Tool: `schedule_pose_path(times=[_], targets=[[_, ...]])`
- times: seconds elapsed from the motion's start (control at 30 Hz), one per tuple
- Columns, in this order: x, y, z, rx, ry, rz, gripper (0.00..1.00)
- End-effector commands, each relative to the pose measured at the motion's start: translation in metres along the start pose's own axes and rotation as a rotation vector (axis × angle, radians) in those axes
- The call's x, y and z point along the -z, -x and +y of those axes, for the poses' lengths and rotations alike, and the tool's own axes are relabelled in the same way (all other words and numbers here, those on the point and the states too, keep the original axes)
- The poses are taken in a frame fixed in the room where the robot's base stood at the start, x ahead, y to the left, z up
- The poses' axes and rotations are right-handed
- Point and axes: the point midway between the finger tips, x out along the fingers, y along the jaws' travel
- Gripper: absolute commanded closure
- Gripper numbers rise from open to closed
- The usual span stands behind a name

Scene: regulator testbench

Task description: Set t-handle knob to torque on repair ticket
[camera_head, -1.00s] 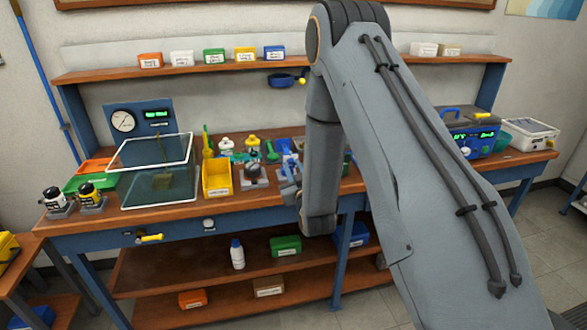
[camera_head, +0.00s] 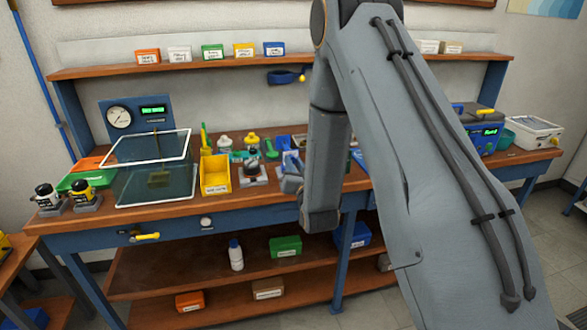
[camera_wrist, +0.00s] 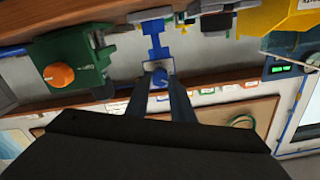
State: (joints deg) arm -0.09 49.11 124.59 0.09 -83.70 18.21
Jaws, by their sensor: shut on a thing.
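In the wrist view my gripper (camera_wrist: 162,78) is shut on a small blue knob (camera_wrist: 159,78), which shows between the two fingertips. A blue stem or bracket (camera_wrist: 156,38) shows just beyond it. The knob's pointer and scale are too small to read. No repair ticket can be made out.
A green unit with an orange knob (camera_wrist: 60,76) is left in the wrist view. In the head view, a yellow bin (camera_head: 215,178), a clear tank (camera_head: 122,184) and a black-knobbed unit (camera_head: 252,160) stand on the bench.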

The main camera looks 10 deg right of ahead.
Motion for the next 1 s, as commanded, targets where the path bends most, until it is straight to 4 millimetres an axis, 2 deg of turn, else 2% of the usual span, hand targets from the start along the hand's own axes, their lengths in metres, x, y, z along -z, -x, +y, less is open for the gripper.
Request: schedule_pose_path(times=[0.6, 1.0], targets=[[-0.0019, -0.0005, 0.0019, 0.000, -0.581, 0.000, 1.00], [-0.0022, 0.0000, 0.0023, -0.001, -0.873, -0.001, 1.00]])
